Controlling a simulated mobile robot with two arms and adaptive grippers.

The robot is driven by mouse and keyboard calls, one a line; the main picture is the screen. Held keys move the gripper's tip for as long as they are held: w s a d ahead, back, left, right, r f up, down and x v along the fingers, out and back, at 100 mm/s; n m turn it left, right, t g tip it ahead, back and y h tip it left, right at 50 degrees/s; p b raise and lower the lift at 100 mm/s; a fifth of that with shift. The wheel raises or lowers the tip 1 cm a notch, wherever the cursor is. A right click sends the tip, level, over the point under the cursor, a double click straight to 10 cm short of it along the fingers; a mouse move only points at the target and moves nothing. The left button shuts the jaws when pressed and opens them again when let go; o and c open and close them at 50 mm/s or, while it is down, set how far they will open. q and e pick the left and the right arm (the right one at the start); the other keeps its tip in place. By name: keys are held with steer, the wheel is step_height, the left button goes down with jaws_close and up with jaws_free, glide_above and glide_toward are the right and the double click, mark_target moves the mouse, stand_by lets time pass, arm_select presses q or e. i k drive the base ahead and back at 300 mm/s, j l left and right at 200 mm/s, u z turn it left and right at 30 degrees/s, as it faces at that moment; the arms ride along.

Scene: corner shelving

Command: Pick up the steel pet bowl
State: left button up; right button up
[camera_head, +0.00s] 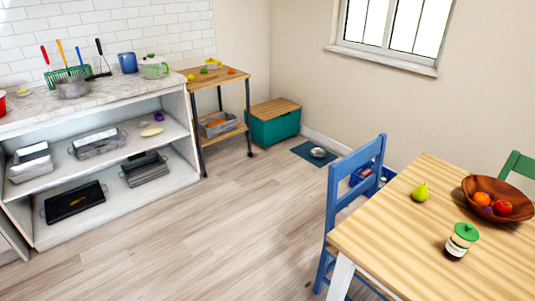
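The steel pet bowl (318,153) is small, round and silvery. It sits on a dark teal mat (303,147) on the floor by the far wall, to the right of the green chest. Neither of my grippers shows in the head view, so whether they are open or shut is not visible.
A blue chair (333,205) and a wooden table (400,245) stand at the front right, near the bowl. A green chest (272,130) and a wooden cart (215,78) stand left of the mat. White shelving (120,192) lines the left. The wooden floor (215,225) between is clear.

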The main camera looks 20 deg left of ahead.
mark_target(319, 154)
steer(key=i+j+u, duration=0.25)
steer(key=u, duration=0.15)
steer(key=i+j+u, duration=0.2)
steer(key=i+u, duration=0.2)
steer(key=i+j+u, duration=0.15)
steer(key=i, duration=0.55)
steer(key=i+j+u, duration=0.1)
steer(key=i, duration=0.6)
steer(key=i+l+z, duration=0.2)
steer(key=i+z, duration=0.25)
steer(key=i, duration=0.2)
steer(key=i+z, duration=0.45)
steer(key=i, duration=0.2)
steer(key=i+j+z, duration=0.3)
steer(key=i+z, duration=0.15)
steer(key=i, duration=0.2)
